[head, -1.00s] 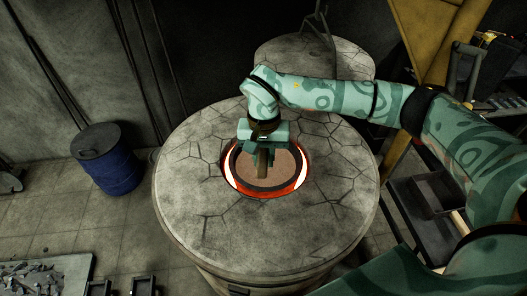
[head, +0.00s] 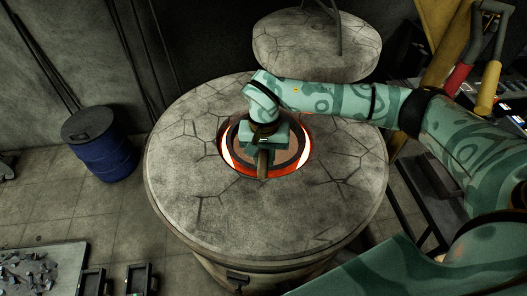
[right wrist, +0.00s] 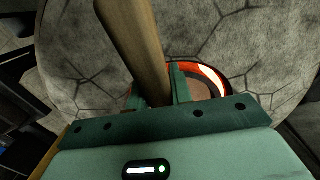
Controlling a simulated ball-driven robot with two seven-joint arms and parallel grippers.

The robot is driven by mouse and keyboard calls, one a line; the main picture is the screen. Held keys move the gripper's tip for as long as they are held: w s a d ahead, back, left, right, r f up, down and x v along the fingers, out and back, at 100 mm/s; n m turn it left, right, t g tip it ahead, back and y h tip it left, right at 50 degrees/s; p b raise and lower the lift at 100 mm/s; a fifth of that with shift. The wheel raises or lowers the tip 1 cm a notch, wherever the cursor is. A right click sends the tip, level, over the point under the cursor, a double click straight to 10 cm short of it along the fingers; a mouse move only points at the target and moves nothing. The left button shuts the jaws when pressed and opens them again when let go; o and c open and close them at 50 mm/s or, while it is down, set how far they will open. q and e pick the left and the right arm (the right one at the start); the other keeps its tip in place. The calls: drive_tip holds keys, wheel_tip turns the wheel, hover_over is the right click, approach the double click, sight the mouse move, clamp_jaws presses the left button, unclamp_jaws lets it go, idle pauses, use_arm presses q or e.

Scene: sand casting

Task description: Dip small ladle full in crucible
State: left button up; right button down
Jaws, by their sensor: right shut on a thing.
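My right gripper (head: 264,152) is over the round furnace opening and shut on the wooden handle (right wrist: 138,45) of the small ladle. The handle also shows below the gripper in the head view (head: 263,171), standing steeply. The ladle's bowl is hidden in both views, so I cannot tell whether it is in the melt or filled. The crucible (head: 239,151) sits in the furnace opening with a dark rim, a dull brownish surface inside and a glowing orange-red ring around it. My left gripper is not in view.
The cracked grey furnace top (head: 200,200) surrounds the opening and is clear. A round stone lid (head: 310,50) is behind it. A blue barrel (head: 100,150) stands at left. A tray of scraps (head: 45,280) and small dark moulds (head: 138,278) are at lower left.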

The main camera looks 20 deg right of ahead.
wheel_tip(320, 180, down, 6)
drive_tip(key=b, duration=0.3)
drive_tip(key=shift+f, duration=0.25)
drive_tip(key=shift+w, duration=0.1)
idle(1.5)
drive_tip(key=shift+r+p, duration=4.55)
drive_tip(key=shift+r, duration=1.5)
drive_tip(key=shift+a, duration=0.1)
drive_tip(key=shift+w+a+f+g+h+b, duration=0.15)
drive_tip(key=shift+w+a+h, duration=0.1)
drive_tip(key=shift+a, duration=0.2)
drive_tip(key=shift+w+a+g+h+b, duration=0.1)
drive_tip(key=shift+w+a+h, duration=0.2)
drive_tip(key=shift+a, duration=0.2)
drive_tip(key=shift+w+a+f+g+h+b, duration=0.15)
drive_tip(key=shift+w+a+h, duration=0.1)
drive_tip(key=shift+a, duration=0.2)
drive_tip(key=shift+r, duration=0.1)
drive_tip(key=shift+d, duration=0.15)
